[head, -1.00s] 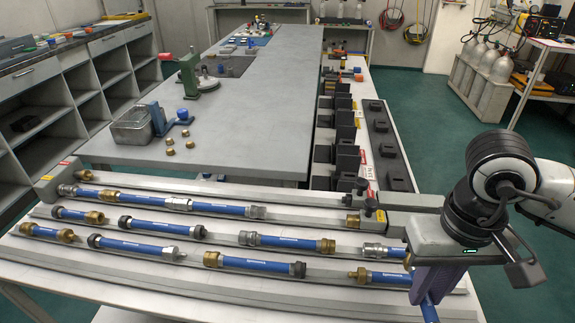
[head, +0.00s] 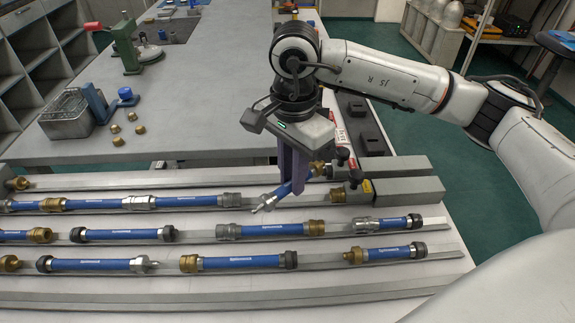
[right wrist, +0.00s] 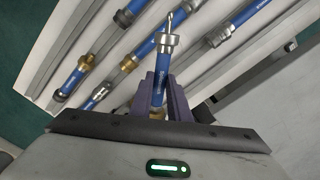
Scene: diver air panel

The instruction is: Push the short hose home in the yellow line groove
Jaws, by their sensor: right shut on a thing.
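My right gripper (head: 289,188) is shut on a short blue hose (head: 282,192), held tilted above the back groove row. The hose has a silver fitting at its lower left end and a brass fitting at its upper right end. In the right wrist view, the purple fingers (right wrist: 162,98) grip this hose (right wrist: 161,67), its silver end pointing away. The groove (head: 315,200) is part of the back row, whose end block bears a yellow label (head: 367,186). A hose in that row (head: 188,201) ends left of the gripper; a brass fitting (head: 337,196) sits at the block. My left gripper is out of view.
Rows of other blue hoses lie in front, including a brass-ended one (head: 268,229) and a black-ended one (head: 388,223). A metal box (head: 66,116) and brass fittings stand on the grey table behind.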

